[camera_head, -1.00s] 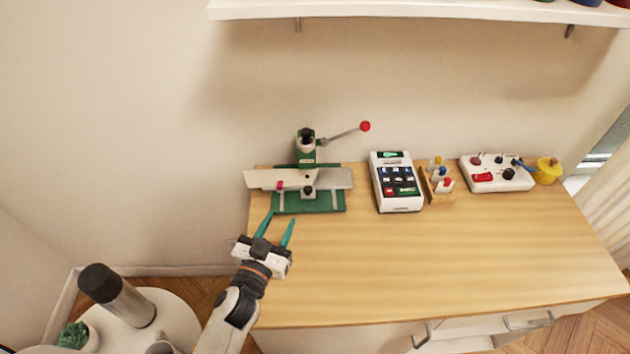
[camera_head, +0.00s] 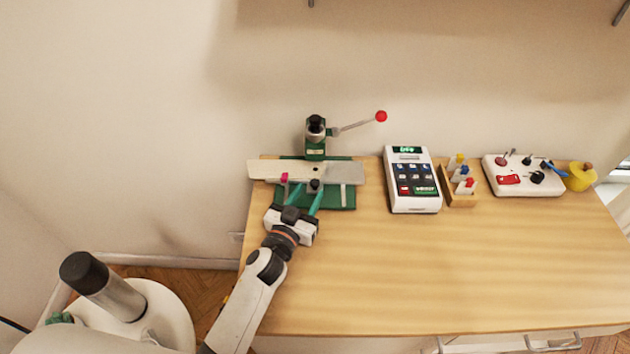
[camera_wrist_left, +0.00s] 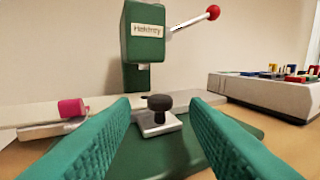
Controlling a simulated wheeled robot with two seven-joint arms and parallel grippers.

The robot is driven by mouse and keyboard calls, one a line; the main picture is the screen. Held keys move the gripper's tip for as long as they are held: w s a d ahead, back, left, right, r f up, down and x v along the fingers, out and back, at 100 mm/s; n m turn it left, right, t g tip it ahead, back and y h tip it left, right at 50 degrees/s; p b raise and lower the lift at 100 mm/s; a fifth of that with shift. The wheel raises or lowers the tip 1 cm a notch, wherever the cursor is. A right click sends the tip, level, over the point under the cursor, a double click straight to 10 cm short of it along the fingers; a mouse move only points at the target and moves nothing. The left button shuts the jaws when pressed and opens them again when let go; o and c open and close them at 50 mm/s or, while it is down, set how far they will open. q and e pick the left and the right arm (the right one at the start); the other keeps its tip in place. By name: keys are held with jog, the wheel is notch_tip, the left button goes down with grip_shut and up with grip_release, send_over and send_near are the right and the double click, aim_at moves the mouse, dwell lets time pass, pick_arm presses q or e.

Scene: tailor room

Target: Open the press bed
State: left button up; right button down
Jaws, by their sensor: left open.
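The green press (camera_head: 316,148) stands at the back left of the wooden table, with a lever ending in a red ball (camera_head: 381,116). Its pale flat bed (camera_head: 338,172) lies across the green base (camera_head: 342,198). A black knob on a small metal plate (camera_wrist_left: 160,103) sits at the front middle of the bed, and a pink knob (camera_wrist_left: 72,108) is to its left. My left gripper (camera_head: 301,197) is open, its teal fingers pointing at the press. In the left wrist view the black knob shows between the spread fingers, farther ahead; contact is not visible. My right gripper is not in view.
A white keypad device (camera_head: 412,180) stands right of the press. Beyond it are a wooden holder (camera_head: 459,197) with coloured pieces, a white control box (camera_head: 522,176) and a yellow pot (camera_head: 579,177). The front of the table (camera_head: 440,270) is clear.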

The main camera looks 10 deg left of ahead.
aim_at(313, 186)
pick_arm(q)
jog(key=w, duration=0.2)
jog(key=w+d, duration=0.1)
jog(key=w, duration=0.1)
jog(key=shift+w, duration=0.4)
grip_shut()
